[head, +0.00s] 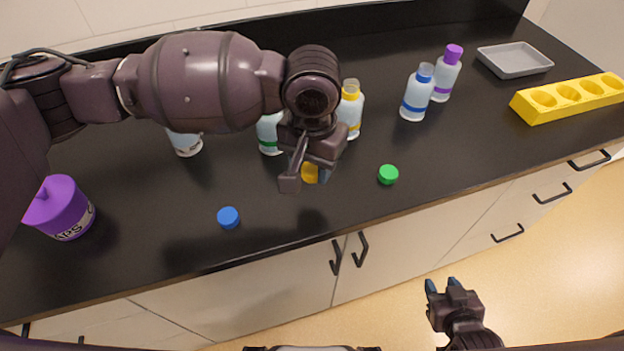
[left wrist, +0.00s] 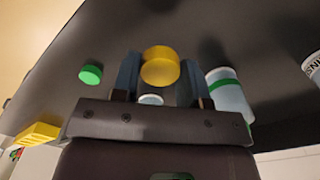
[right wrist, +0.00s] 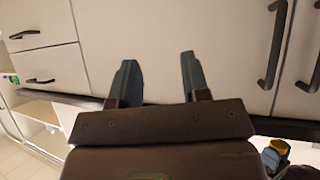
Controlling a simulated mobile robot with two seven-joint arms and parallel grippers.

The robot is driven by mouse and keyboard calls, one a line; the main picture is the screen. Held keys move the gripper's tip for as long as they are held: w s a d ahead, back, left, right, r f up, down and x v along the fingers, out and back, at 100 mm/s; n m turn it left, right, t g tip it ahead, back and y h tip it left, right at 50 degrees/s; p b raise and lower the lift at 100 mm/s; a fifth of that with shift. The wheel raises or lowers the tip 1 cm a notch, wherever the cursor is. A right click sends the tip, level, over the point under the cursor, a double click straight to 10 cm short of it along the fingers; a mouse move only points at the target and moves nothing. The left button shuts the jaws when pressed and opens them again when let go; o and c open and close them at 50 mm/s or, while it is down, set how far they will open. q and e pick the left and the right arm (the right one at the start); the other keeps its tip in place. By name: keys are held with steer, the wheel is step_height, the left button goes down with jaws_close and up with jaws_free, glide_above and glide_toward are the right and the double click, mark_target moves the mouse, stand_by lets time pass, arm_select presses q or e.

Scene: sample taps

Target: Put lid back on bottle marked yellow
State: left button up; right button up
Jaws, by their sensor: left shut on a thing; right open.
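The yellow-marked bottle (head: 352,112) stands upright on the black counter, just right of and behind my left gripper in the head view. It has a yellow band and a yellowish neck, and no lid shows on it. My left gripper (head: 305,178) is shut on the yellow lid (head: 310,173), above the counter's front part. The left wrist view shows the yellow lid (left wrist: 160,66) between the fingertips of my left gripper (left wrist: 158,80). My right gripper (head: 450,288) is open and empty, low in front of the cabinets; its spread fingers show in the right wrist view (right wrist: 160,75).
A green lid (head: 388,175) and a blue lid (head: 228,217) lie loose. A green-banded bottle (head: 270,145) and a labelled bottle (head: 186,145) are partly behind my left arm. Blue-lidded (head: 416,98) and purple-lidded (head: 445,78) bottles, a yellow rack (head: 548,112), grey tray (head: 515,65) and purple tub (head: 58,208) stand around.

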mark_target(312, 168)
arm_select(q)
step_height(312, 168, up, 13)
steer(key=p, duration=0.1)
steer(key=shift+f+p, duration=0.15)
steer(key=shift+p, duration=0.25)
